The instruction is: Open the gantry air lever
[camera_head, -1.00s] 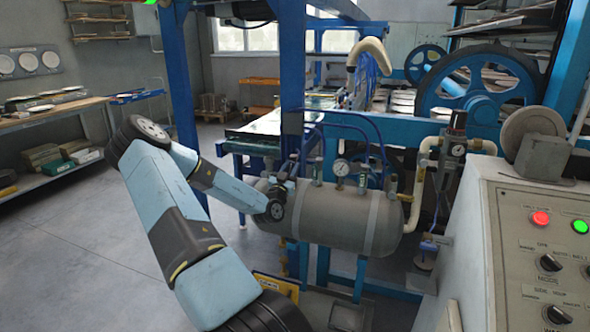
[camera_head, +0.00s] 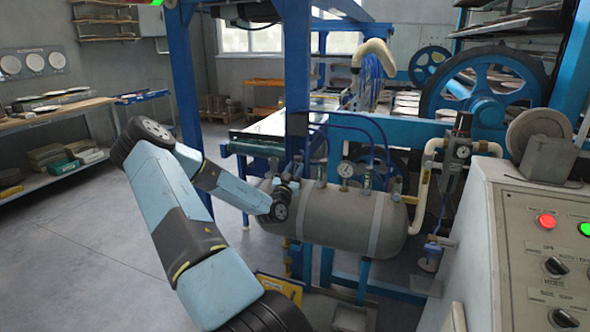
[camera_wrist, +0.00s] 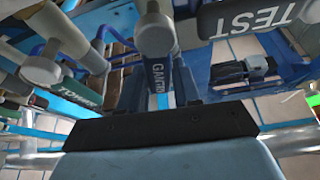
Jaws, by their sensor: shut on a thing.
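The gantry air lever (camera_wrist: 158,75), a blue handle lettered "GANTRY", is in the middle of the wrist view, on a round grey valve body (camera_wrist: 155,28). My gripper (camera_wrist: 160,90) is shut on this lever, with one dark finger on each side of it. In the head view my gripper (camera_head: 294,170) is at the left end of the row of fittings on top of the grey air tank (camera_head: 340,222). The lever itself cannot be made out there.
A lever lettered "TOWER" (camera_wrist: 78,98) is close on the left and one lettered "TEST" (camera_wrist: 255,18) close on the right. The control panel (camera_head: 545,230) is at the right. Open floor lies left.

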